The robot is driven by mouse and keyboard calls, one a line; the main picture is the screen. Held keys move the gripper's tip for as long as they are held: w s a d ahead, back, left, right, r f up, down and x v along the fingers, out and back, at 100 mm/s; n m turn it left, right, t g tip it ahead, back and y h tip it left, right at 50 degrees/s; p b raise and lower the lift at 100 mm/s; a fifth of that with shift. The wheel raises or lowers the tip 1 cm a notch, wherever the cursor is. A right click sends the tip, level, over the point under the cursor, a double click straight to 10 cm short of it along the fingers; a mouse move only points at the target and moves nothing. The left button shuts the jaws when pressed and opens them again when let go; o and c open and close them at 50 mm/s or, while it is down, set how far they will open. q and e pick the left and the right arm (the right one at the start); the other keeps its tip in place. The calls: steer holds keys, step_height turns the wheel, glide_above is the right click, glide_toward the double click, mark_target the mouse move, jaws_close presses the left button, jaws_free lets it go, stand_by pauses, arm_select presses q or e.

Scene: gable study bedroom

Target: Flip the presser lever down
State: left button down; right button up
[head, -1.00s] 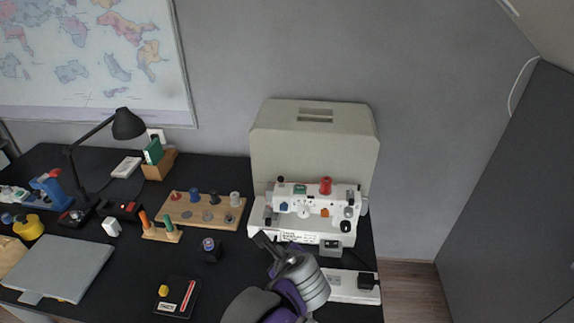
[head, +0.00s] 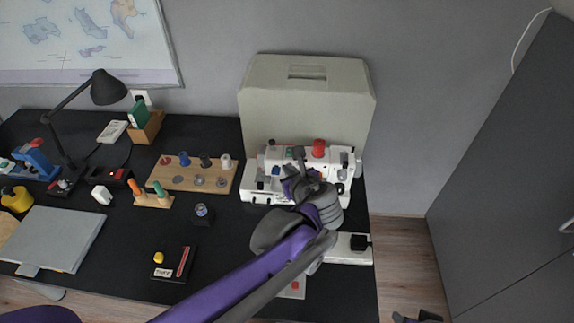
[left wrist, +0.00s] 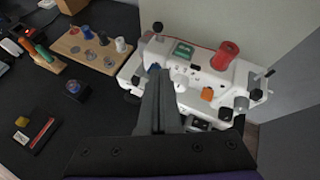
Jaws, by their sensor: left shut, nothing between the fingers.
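The white sewing machine (head: 340,161) stands at the table's right end, with a red spool on top; it also fills the upper middle of the left wrist view (left wrist: 194,62). My left gripper (head: 298,162) reaches its front from below. In the left wrist view its fingers (left wrist: 160,75) are together and empty, overlapping the machine's front near a blue knob (left wrist: 153,68) and a white dial (left wrist: 181,79). I cannot tell if they touch. An orange knob (left wrist: 207,94) is to their right. I cannot single out the presser lever; the gripper covers part of the machine. My right gripper (head: 418,318) barely shows at the bottom edge.
A beige machine cover (head: 306,100) stands behind the machine. A wooden spool board (head: 190,173) lies to its left. A white power strip (head: 345,250) is in front. A small dark pot (head: 201,214) and a black tray (head: 173,264) stand on the table. The grey wardrobe is at right.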

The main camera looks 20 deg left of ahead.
mark_target(273, 146)
arm_select(q)
steer(key=x, duration=0.3)
steer(key=r+x, duration=0.1)
steer(key=x, duration=0.2)
steer(key=a+x, duration=0.1)
steer(key=x, duration=0.2)
steer(key=shift+w+r, duration=0.25)
steer(key=shift+w, duration=0.15)
steer(key=shift+w+a+r+p, duration=0.15)
steer(key=shift+w+a+p, duration=0.2)
steer(key=shift+w+a, duration=0.15)
arm_select(e)
steer(key=shift+w+r, duration=0.15)
steer(key=shift+r, duration=0.2)
